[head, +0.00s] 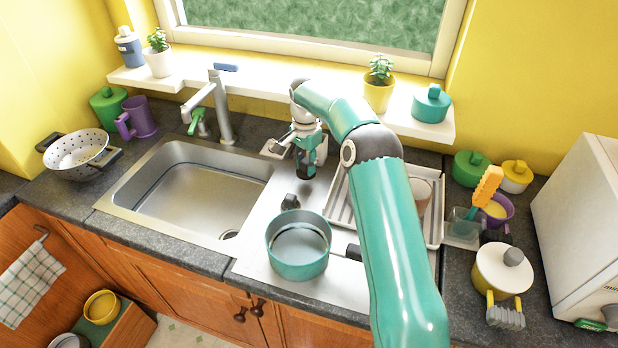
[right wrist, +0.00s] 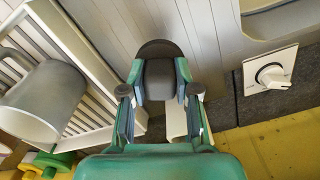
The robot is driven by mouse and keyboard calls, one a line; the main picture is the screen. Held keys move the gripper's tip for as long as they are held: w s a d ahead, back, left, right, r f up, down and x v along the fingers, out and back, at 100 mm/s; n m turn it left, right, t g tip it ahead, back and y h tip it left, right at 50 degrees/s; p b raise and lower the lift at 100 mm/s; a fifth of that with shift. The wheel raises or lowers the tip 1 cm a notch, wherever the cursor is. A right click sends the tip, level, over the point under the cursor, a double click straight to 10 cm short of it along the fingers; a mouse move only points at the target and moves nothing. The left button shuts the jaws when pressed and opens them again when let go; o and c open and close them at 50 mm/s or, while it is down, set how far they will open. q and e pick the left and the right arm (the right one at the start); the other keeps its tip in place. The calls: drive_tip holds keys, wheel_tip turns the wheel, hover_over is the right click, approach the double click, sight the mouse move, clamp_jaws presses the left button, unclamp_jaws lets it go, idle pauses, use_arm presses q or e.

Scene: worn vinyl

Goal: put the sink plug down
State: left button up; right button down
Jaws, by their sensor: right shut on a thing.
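My right gripper (head: 306,160) is over the metal drainboard, right of the sink basin (head: 205,185) and behind the teal pot. It is shut on the sink plug, a dark rounded piece that shows between the fingertips in the right wrist view (right wrist: 160,50). In the head view the plug is small and dark among the fingers, hard to make out. I cannot tell whether it touches the drainboard. My left gripper is not in view.
A teal pot (head: 298,262) stands in front on the drainboard. A white dish rack (head: 437,222) with a cup (head: 421,192) is to the right. A white plate with a knob (right wrist: 270,76) is close by. The faucet (head: 220,105) stands behind the basin.

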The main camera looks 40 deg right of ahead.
sight(306, 175)
wheel_tip(306, 175, down, 4)
drive_tip(key=b, duration=0.3)
drive_tip(key=shift+f, duration=0.1)
drive_tip(key=c, duration=0.9)
unclamp_jaws()
drive_tip(key=shift+s, duration=0.1)
drive_tip(key=shift+o, duration=0.2)
wheel_tip(306, 175, up, 12)
drive_tip(key=shift+r+p, duration=0.15)
drive_tip(key=shift+p, duration=0.75)
